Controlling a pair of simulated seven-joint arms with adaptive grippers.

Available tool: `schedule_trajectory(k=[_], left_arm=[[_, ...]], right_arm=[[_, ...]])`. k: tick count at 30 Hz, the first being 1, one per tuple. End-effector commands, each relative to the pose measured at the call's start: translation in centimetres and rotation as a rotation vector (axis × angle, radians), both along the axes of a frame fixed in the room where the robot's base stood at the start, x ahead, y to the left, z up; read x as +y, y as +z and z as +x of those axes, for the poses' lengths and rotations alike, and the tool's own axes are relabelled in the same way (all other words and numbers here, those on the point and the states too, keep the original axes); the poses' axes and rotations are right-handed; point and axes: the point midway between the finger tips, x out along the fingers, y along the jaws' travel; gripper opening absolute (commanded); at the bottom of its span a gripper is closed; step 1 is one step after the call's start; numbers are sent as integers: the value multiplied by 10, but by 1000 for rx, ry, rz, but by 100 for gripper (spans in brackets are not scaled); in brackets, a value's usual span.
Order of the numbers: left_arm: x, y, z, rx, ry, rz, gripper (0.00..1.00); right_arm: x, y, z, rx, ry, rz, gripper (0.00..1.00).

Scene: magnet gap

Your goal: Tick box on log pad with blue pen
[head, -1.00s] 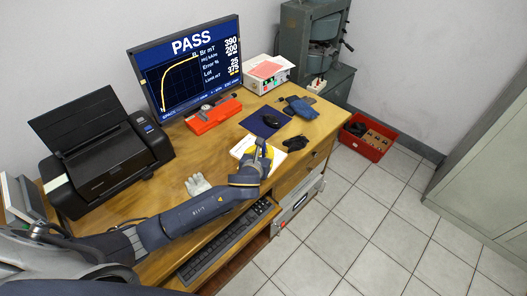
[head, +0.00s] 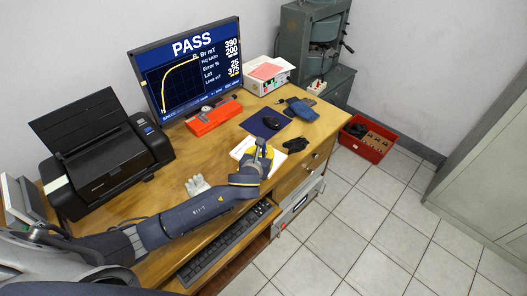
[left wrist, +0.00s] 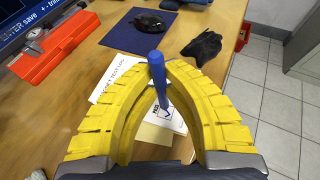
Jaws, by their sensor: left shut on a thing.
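My left gripper (head: 262,150) is over the log pad (head: 239,149) near the desk's front edge. In the left wrist view, the yellow fingers of the left gripper (left wrist: 160,68) are shut on the blue pen (left wrist: 157,73), with its upper end between the fingertips. The pen points down to the white log pad (left wrist: 112,84), where its lower end is near a small printed box (left wrist: 166,116) with a blue tick-like mark. I cannot tell whether the pen tip touches the paper. The fingers hide part of the pad. My right gripper is not in view.
A black glove (head: 296,144), a mouse (head: 271,123) on a dark blue mat (head: 257,127), and a red case (head: 214,117) lie beyond the pad. A printer (head: 105,160) stands left.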

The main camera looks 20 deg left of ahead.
Motion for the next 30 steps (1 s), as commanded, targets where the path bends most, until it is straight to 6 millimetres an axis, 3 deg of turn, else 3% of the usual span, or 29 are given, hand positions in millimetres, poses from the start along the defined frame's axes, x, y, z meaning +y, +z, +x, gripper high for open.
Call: schedule_trajectory(k=[30], left_arm=[[0,43,0,-1,1,-1,0]], right_arm=[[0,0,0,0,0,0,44]])
